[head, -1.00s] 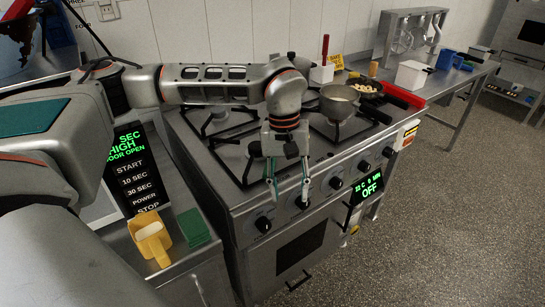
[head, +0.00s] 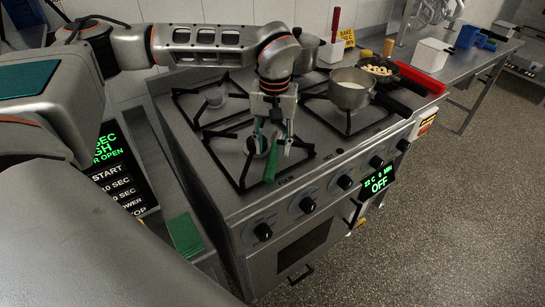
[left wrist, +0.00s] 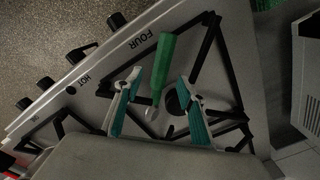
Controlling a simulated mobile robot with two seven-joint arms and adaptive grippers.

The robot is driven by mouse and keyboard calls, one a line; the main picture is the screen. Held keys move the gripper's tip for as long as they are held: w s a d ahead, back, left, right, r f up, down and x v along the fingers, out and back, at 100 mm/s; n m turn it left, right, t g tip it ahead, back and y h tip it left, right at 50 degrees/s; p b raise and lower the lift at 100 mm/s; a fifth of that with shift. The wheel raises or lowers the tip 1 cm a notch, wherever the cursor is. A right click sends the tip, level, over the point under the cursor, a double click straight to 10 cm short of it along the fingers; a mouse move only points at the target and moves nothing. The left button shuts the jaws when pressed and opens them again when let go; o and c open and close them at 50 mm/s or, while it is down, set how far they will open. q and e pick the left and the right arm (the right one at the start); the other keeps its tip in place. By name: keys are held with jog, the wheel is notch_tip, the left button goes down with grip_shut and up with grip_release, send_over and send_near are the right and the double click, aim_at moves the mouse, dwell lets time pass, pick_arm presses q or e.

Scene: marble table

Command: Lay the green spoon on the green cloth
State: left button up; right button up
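The green spoon (head: 270,164) lies on the stove top near its front edge. In the left wrist view its green handle (left wrist: 164,65) lies between my fingertips, with a gap on both sides. My left gripper (head: 270,145) points down over the stove at the spoon; the wrist view shows its two teal-padded fingers (left wrist: 160,82) open and apart. I cannot tell exactly how high the fingertips are. The green cloth (head: 185,236) lies flat on the counter left of the stove. A green patch at the wrist view's top right may be the cloth. My right gripper is not in view.
A saucepan (head: 351,88) and a frying pan (head: 383,75) with food stand on the right burners. Raised black burner grates (head: 222,143) surround the spoon. Knobs (head: 308,205) line the stove's front.

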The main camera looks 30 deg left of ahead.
aim_at(272, 158)
pick_arm(q)
notch_tip(272, 158, down, 4)
jog(key=shift+w+a+f, duration=0.1)
jog(key=shift+a+f, duration=0.05)
jog(key=shift+f, duration=0.1)
grip_shut()
jog(key=shift+r, duration=0.2)
